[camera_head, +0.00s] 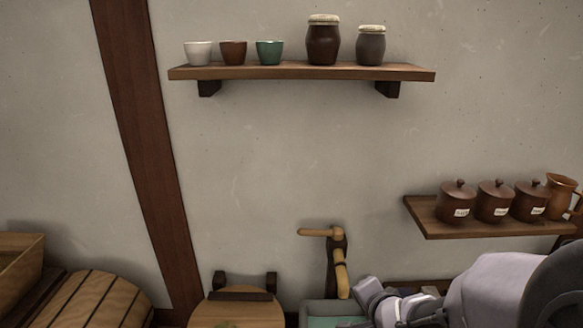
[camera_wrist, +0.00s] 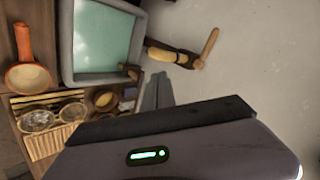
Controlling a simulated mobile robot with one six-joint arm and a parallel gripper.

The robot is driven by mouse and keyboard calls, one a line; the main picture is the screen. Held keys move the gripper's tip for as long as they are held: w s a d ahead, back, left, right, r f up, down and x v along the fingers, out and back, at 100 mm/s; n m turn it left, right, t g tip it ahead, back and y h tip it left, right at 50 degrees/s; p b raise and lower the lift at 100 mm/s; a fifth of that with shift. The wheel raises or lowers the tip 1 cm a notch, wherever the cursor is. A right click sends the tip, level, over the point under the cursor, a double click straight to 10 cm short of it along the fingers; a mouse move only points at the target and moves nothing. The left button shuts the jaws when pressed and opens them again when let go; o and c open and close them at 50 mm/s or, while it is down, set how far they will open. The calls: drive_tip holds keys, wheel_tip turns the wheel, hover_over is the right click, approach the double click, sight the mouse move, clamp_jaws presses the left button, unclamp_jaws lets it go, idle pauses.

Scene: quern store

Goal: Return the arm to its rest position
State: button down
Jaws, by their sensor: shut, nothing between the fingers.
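My arm comes in from the lower right of the head view, its grey links low in front of the wall. In the wrist view my gripper (camera_wrist: 157,88) shows as two grey fingers pressed together, with nothing between them. In the head view the fingers cannot be clearly made out.
A grey-rimmed basin (camera_wrist: 72,78) with a teal inside and a wooden crank (camera_wrist: 203,50) lie close by. An orange ladle (camera_wrist: 27,76) and several small bowls sit beside it. A wall shelf (camera_head: 300,72) holds cups and jars. A lower shelf (camera_head: 440,226) with lidded pots stands above my arm.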

drive_tip(key=s+a+n+g+b, duration=0.1)
drive_tip(key=s+n+b, duration=0.1)
drive_tip(key=s, duration=0.5)
drive_tip(key=s+a+n+g+y+b, duration=0.1)
drive_tip(key=s+a+n+b, duration=0.1)
drive_tip(key=s+b, duration=0.3)
drive_tip(key=s+a+n+g+b, duration=0.1)
drive_tip(key=s+a+n+b, duration=0.1)
drive_tip(key=s, duration=0.7)
drive_tip(key=shift+s+f+n+g+y+b, duration=0.2)
drive_tip(key=shift+s+n+g+y+b, duration=0.15)
drive_tip(key=shift+n+b, duration=0.5)
idle(1.1)
